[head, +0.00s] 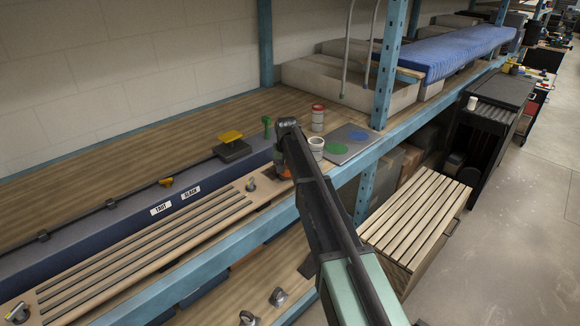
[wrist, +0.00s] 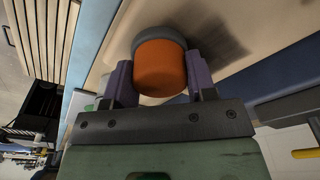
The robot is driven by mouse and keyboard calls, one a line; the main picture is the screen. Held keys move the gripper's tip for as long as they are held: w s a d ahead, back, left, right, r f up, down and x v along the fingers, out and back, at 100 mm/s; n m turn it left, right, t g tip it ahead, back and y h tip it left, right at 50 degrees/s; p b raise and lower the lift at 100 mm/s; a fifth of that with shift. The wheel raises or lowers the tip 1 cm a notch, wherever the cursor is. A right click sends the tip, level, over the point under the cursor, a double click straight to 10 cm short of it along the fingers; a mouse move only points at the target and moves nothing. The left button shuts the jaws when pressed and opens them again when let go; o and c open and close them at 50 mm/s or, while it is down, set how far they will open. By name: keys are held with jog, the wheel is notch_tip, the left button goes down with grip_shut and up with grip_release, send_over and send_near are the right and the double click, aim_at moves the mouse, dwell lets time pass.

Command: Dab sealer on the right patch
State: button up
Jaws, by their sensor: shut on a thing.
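My gripper (wrist: 160,72) is shut on an orange cylinder with a grey end (wrist: 160,68), one finger on each side of it. In the head view a bit of orange (head: 285,174) shows beside my arm; my arm hides most of the gripper there. The cylinder is over or near the pale wooden rack board at the shelf's front; I cannot tell whether it touches. A grey plate (head: 343,156) lies to the right with two round patches: a green left patch (head: 336,148) and a blue right patch (head: 358,135). My gripper is left of and apart from the plate.
A white open-topped cup (head: 316,146) and a red-and-white can (head: 318,118) stand just left of the plate. A green-handled item (head: 267,125) and a black block with a yellow top (head: 231,147) are further left.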

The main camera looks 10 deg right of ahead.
aim_at(274, 183)
jog(key=shift+s+a, duration=0.35)
jog(key=shift+a, duration=0.3)
jog(key=shift+s+a, duration=0.35)
jog(key=shift+a, duration=0.25)
jog(key=shift+s+a, duration=0.5)
jog(key=shift+a, duration=0.25)
jog(key=shift+s+a, duration=0.45)
jog(key=shift+a, duration=0.3)
jog(key=shift+w+r+p, duration=0.1)
jog(key=shift+r+p, duration=0.35)
jog(key=shift+p, duration=0.05)
notch_tip(274, 183, up, 5)
jog(key=p, duration=0.5)
notch_tip(274, 183, up, 3)
jog(key=p, duration=0.3)
